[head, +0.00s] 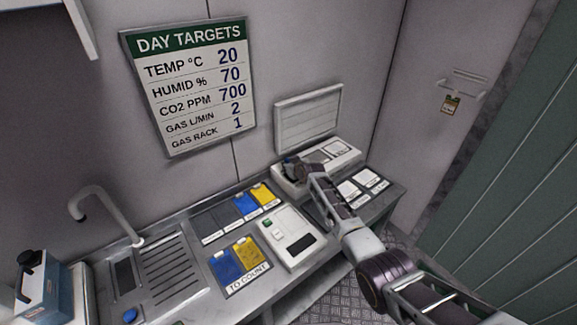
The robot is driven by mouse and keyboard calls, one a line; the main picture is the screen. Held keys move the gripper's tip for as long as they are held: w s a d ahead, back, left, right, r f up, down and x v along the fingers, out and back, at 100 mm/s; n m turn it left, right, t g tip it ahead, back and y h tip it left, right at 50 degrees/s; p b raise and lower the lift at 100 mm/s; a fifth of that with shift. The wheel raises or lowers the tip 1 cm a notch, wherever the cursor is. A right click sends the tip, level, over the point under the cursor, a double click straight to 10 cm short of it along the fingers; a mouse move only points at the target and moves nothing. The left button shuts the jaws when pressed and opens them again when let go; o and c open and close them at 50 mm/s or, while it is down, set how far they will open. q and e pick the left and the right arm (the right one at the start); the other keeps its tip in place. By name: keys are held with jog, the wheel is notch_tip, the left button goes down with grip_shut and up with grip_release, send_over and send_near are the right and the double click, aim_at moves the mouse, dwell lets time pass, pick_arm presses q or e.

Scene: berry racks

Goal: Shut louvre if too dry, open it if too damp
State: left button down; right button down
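The louvre (308,122) is a pale slatted panel on the back wall. Its slats look flat, but they are too small to tell whether they are open or shut. A white console (345,155) stands on the bench below it. My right arm reaches in from the right, and my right gripper (291,167) is at the console's left part. The gripper is dark and small, and it hides that part of the console. I cannot tell whether it touches it. The wall board (190,85) reads DAY TARGETS, with HUMID % 70. No humidity reading is legible. My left gripper is out of view.
A white device with a dark display (291,236) sits on the bench. Blue and yellow packets lie left of it, some on a TO COUNT mat (247,284). A sink (165,270) with a tap is at left, beside a blue box (42,288). A tag hangs on the right wall (451,104).

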jog(key=c, duration=1.3)
grip_release()
jog(key=shift+s, duration=0.15)
jog(key=v, duration=1.1)
jog(key=shift+s+r, duration=0.2)
jog(key=shift+r, duration=0.05)
jog(key=shift+d+f, duration=0.1)
dwell(0.5)
